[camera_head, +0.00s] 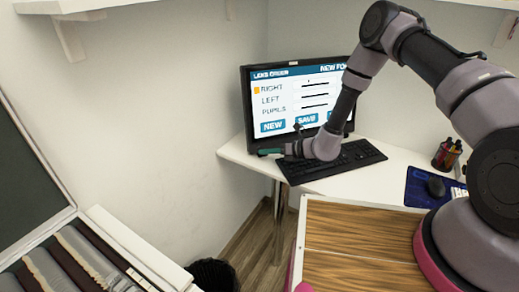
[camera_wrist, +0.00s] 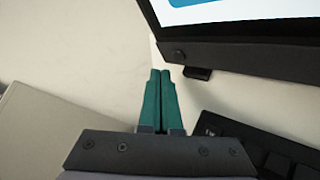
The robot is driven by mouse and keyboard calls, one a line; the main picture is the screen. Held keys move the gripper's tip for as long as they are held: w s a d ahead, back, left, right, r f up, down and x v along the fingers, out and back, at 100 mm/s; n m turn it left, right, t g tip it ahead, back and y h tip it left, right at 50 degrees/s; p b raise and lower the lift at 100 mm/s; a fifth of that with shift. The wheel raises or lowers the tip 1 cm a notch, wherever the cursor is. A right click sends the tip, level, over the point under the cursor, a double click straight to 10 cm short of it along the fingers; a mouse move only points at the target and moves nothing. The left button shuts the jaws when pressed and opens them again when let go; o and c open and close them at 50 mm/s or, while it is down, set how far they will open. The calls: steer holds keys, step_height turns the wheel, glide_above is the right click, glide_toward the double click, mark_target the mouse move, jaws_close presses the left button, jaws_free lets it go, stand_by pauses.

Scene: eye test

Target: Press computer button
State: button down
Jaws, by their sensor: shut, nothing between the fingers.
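The computer monitor (camera_head: 291,95) stands on the white corner desk, its screen lit with an order form. In the wrist view its dark lower bezel (camera_wrist: 245,68) crosses the upper right. A small round dark spot (camera_wrist: 180,54), perhaps the button, sits near the bezel's corner, and a small dark block (camera_wrist: 198,73) juts out just below. My gripper (camera_head: 264,152) is at the monitor's lower left corner. In the wrist view its teal fingers (camera_wrist: 160,72) are shut together and empty, pointing just left of the block. I cannot tell whether they touch anything.
A black keyboard (camera_head: 345,161) lies on the desk (camera_head: 235,152) below the monitor, close under my gripper. A pen cup (camera_head: 447,154) and a mouse (camera_head: 436,187) on a blue pad are at right. The wall (camera_head: 170,110) bounds the left.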

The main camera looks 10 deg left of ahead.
steer(key=shift+s+d+r, duration=0.25)
steer(key=shift+s+d, duration=0.25)
steer(key=shift+s, duration=0.35)
steer(key=shift+s+d+r, duration=0.2)
steer(key=shift+s+d, duration=0.3)
steer(key=shift+s, duration=0.35)
